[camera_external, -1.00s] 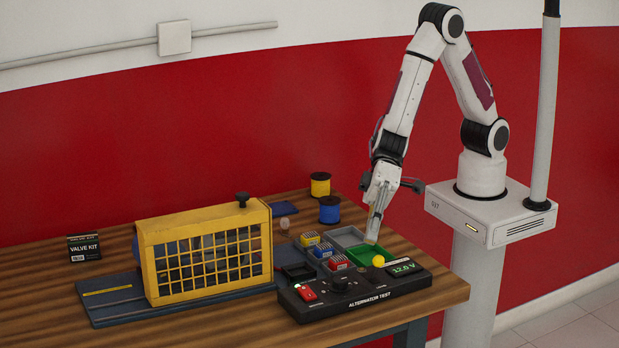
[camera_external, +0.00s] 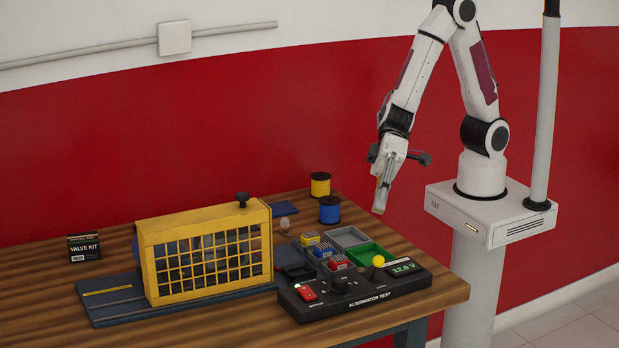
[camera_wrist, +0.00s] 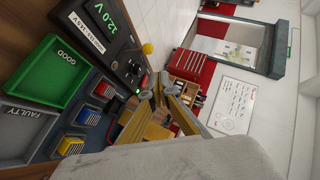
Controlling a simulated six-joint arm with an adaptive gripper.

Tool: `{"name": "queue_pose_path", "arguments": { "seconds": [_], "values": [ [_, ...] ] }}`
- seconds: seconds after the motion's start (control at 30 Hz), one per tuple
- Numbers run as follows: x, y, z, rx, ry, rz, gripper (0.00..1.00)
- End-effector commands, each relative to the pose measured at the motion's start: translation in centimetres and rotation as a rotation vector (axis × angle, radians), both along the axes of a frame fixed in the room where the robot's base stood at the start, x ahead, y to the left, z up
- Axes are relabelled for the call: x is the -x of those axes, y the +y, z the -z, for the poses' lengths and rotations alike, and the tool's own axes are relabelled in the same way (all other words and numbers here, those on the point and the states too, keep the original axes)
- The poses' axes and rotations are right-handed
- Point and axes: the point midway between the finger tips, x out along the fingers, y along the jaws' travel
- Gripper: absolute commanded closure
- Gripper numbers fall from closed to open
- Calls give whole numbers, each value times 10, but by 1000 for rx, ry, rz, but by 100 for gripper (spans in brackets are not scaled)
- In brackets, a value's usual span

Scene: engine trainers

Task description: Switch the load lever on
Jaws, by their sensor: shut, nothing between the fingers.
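The yellow knob (camera_wrist: 147,48) also shows in the wrist view, beyond my fingers. I see no readable load label. My gripper (camera_external: 379,211) is shut and empty, above and behind the yellow knob, apart from it. In the wrist view my gripper (camera_wrist: 157,88) shows its fingertips close together.
A red switch (camera_external: 306,292) and a black knob (camera_external: 340,284) sit on the panel. A yellow cage (camera_external: 205,250) stands to the left. The air around my gripper is clear.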

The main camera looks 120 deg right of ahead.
Motion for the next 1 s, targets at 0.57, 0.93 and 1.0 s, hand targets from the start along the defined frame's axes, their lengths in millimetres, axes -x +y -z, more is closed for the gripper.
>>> {"name": "queue_pose_path", "arguments": {
  "seconds": [0.57,0.93,1.0],
  "values": [
    [34,-34,-34,1,-3,2,100],
    [56,-55,-55,0,-3,3,100],
    [60,-59,-59,0,-3,1,100]
  ]
}}
